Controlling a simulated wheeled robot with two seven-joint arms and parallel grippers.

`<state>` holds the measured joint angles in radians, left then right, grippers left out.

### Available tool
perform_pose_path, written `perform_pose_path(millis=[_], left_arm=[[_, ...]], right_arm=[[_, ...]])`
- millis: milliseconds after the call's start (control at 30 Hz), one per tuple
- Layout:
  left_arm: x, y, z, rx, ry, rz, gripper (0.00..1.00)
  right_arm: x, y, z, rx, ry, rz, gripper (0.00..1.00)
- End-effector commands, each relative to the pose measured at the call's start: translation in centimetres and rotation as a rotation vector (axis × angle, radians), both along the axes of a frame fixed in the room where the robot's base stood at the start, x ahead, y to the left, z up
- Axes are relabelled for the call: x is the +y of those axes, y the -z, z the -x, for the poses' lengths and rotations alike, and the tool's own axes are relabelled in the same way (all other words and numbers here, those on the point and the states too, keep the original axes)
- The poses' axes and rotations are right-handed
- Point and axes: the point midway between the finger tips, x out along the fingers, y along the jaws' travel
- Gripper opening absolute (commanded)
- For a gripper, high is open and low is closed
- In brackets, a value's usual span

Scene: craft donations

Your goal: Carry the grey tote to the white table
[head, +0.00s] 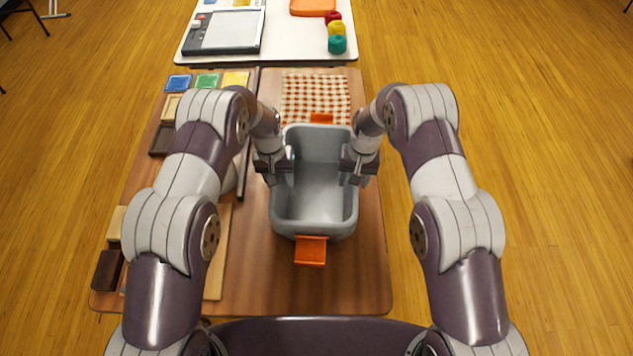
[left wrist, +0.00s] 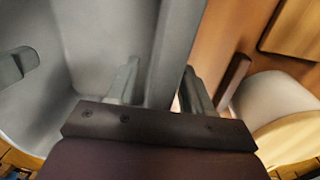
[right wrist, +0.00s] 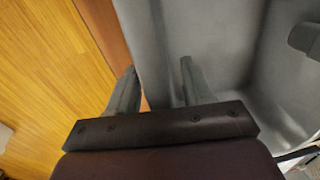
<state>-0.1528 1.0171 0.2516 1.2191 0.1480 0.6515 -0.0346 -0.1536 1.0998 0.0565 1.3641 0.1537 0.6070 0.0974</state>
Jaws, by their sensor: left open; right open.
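The grey tote (head: 316,218) stands upright on the brown wooden table, with an orange handle at its near end and another at its far end. It looks empty inside. My left gripper (head: 274,178) is open at the tote's left wall, and the left wrist view shows that wall (left wrist: 168,50) between its fingers. My right gripper (head: 357,178) is open at the right wall, and the right wrist view shows that wall (right wrist: 145,40) between its fingers. Each has one finger inside the tote and one outside. The white table (head: 290,47) is beyond the wooden one.
The brown table (head: 350,285) carries a red checked cloth (head: 315,92) behind the tote and colored pads, blocks and boards on its left. On the white table are a grey device (head: 228,30), an orange tray (head: 312,7) and three yarn-like balls (head: 337,43). Floor is clear on the right.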

Motion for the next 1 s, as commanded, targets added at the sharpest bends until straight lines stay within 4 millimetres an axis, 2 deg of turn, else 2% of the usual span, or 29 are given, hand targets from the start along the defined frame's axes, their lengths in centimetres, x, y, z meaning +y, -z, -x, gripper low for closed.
perform_pose_path(millis=[67, 100, 233, 567, 667, 900, 1000], left_arm=[[0.0, 0.0, 0.0, 0.0, 0.0, 0.0, 0.51], [0.0, 0.0, 0.0, 0.0, 0.0, 0.0, 0.44], [0.0, 0.0, 0.0, 0.0, 0.0, 0.0, 0.02], [0.0, -0.3, 0.0, -0.001, 0.0, 0.0, 0.0], [0.0, -1.3, -0.1, -0.001, -0.001, 0.0, 0.0], [0.1, -5.0, 0.0, -0.001, -0.001, 0.0, 0.0], [0.1, -5.4, 0.0, 0.0, -0.001, 0.0, 0.0]], right_arm=[[0.0, 0.0, 0.0, 0.0, 0.0, 0.0, 0.5], [0.0, 0.0, 0.0, 0.0, 0.0, 0.0, 0.44], [0.0, 0.0, 0.0, 0.0, 0.0, 0.0, 0.02], [0.0, -0.3, 0.0, -0.001, 0.0, 0.0, 0.0], [0.0, -1.3, -0.1, -0.001, 0.0, 0.0, 0.0], [-0.1, -5.0, 0.0, -0.001, 0.001, 0.0, 0.0], [-0.1, -5.4, 0.0, 0.0, 0.001, 0.0, 0.0]])
